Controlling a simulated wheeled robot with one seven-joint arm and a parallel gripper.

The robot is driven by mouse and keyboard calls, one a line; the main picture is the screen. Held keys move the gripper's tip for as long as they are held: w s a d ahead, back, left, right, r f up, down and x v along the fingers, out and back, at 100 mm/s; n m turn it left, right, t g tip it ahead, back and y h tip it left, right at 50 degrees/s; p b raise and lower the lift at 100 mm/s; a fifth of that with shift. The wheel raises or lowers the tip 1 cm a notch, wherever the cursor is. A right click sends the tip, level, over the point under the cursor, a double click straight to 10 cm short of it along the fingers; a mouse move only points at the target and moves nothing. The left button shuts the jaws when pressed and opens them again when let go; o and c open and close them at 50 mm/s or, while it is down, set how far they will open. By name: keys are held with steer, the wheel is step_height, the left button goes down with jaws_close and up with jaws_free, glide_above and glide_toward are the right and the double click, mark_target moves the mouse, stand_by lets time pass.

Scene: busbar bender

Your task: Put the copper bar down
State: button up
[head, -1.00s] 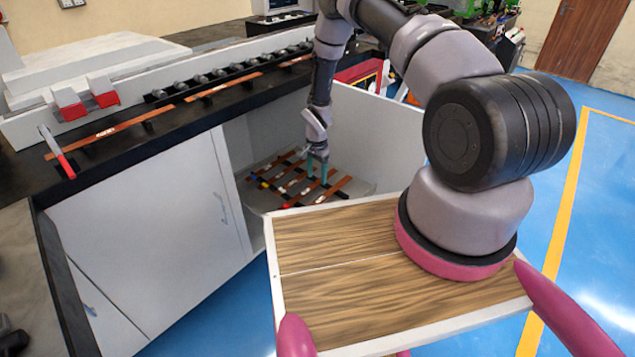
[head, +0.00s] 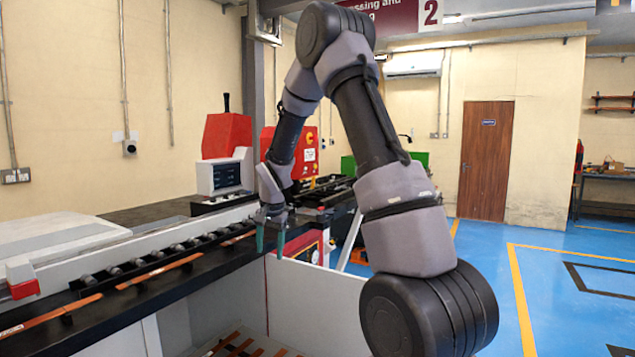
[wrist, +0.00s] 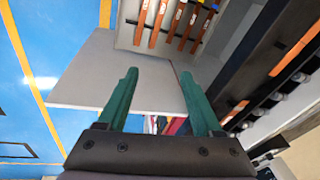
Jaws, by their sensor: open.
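My gripper (head: 270,243) is open and empty, with its green fingers pointing down beside the bench front in the head view. It is raised above the open bay's wall panel. In the wrist view the two fingers (wrist: 158,76) stand apart with nothing between them. Several copper bars (wrist: 178,22) lie side by side in the bay, beyond the fingertips; their ends (head: 240,344) show at the bottom of the head view. More copper bars (head: 160,270) lie in a line along the black bench top. I cannot tell which bar is the task's.
A row of rollers (head: 150,259) runs along the bench. The bay's pale panel (head: 315,310) stands below my gripper and also shows in the wrist view (wrist: 100,75). A red machine with a screen (head: 226,150) stands behind. Blue floor (head: 560,265) is clear at right.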

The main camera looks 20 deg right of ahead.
steer(key=s+d+r+n+t, duration=0.1)
steer(key=s+r, duration=0.6)
steer(key=r, duration=0.2)
steer(key=s+d+r+n+t, duration=0.1)
steer(key=s+r, duration=0.5)
steer(key=r, duration=0.4)
steer(key=s+r+n+t+y, duration=0.1)
steer(key=s+r, duration=0.2)
steer(key=s, duration=0.5)
steer(key=s+r+n+t, duration=0.1)
steer(key=s+r, duration=0.2)
steer(key=s, duration=0.6)
steer(key=shift+s+y, duration=0.3)
steer(key=shift+y, duration=0.1)
